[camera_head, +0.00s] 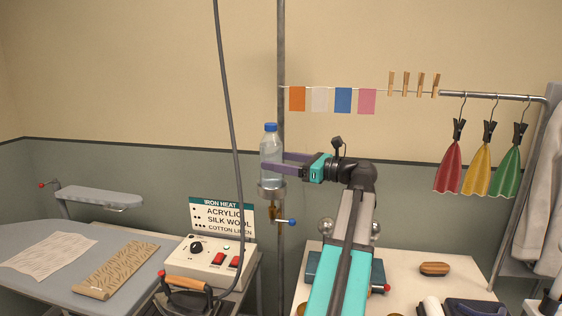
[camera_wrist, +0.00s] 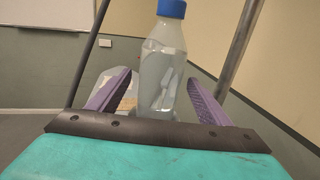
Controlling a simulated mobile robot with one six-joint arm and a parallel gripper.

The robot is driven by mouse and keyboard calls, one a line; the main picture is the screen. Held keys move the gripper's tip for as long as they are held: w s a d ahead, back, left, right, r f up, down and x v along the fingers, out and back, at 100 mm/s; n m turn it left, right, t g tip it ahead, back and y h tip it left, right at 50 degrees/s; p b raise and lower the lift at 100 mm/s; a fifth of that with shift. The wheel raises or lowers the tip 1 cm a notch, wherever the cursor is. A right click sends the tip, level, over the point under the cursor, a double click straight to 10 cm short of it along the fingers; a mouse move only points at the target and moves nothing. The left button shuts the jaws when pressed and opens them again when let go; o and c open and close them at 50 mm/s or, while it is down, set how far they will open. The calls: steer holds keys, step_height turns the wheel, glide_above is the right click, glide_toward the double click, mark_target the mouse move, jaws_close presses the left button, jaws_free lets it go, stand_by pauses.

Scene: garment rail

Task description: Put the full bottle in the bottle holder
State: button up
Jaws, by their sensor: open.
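A clear bottle (camera_head: 271,160) with a blue cap stands upright in the bottle holder (camera_head: 271,189), a grey ring clamped to the vertical pole. The bottle's lower end is hidden by the ring. My gripper (camera_head: 274,164) is open, with its purple fingers reaching toward the bottle from the right. In the wrist view the bottle (camera_wrist: 163,65) stands between the two open fingers (camera_wrist: 160,95), with a gap on both sides. Liquid shows inside it.
The pole (camera_head: 281,60) rises right beside the bottle, and a dark hanging cable (camera_head: 228,90) runs to its left. Below are a control box (camera_head: 212,262) with an iron (camera_head: 185,295). A table (camera_head: 445,285) with small items stands at right.

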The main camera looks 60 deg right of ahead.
steer(key=s+b, duration=0.2)
steer(key=s, duration=1)
steer(key=shift+d+b, duration=0.35)
steer(key=shift+d, duration=0.05)
steer(key=shift+r, duration=0.2)
